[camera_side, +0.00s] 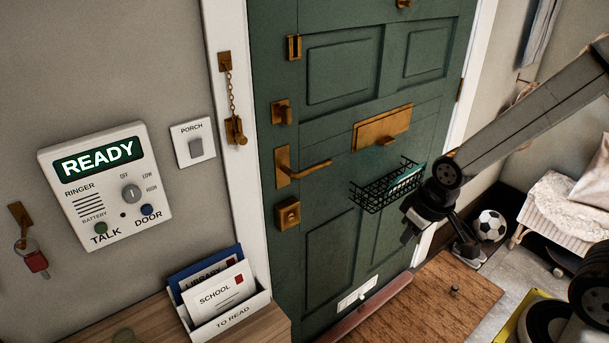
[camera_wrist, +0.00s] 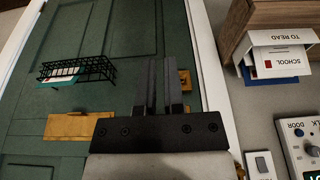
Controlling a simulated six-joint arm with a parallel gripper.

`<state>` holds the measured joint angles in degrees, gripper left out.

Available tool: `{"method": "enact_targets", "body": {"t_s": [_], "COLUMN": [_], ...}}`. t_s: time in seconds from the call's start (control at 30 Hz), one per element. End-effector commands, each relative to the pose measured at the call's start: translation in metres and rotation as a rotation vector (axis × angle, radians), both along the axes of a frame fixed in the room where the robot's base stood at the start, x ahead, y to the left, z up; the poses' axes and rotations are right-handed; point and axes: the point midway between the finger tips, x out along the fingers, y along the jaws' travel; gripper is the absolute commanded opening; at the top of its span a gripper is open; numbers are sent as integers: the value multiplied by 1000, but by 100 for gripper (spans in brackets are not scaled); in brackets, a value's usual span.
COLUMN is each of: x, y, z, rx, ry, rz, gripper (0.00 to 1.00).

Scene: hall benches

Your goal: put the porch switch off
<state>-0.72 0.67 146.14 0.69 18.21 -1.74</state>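The porch switch (camera_side: 196,147) is a grey rocker on a white wall plate (camera_side: 185,131) marked PORCH, left of the door frame. I cannot tell which way the rocker is tipped. In the wrist view the switch (camera_wrist: 262,164) shows at the bottom edge, partly cut off. My gripper (camera_side: 407,222) is well to the right of the switch, in front of the lower door near the wire basket. In the wrist view my gripper (camera_wrist: 164,62) points up the picture, its dark fingers close together with nothing seen held. Whether they meet is unclear.
A white intercom (camera_side: 106,185) reading READY hangs left of the switch. A door chain (camera_side: 233,100) and a brass lever handle (camera_side: 300,165) lie between switch and gripper. The wire basket (camera_side: 385,188) juts from the green door. A letter holder (camera_side: 225,312) stands on the shelf below.

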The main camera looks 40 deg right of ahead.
Motion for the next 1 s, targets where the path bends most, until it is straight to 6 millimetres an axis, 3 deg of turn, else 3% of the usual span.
{"method": "enact_targets", "body": {"t_s": [0.17,0.47,0.7,1.0], "x": [21,79,122,162], "y": [12,50,84,127], "z": [1,8,18,34], "rx": [-8,-66,-165,-351], "ry": [-78,-319,-529,-776], "rz": [88,321,495,669], "gripper": [0,0,0,0]}}
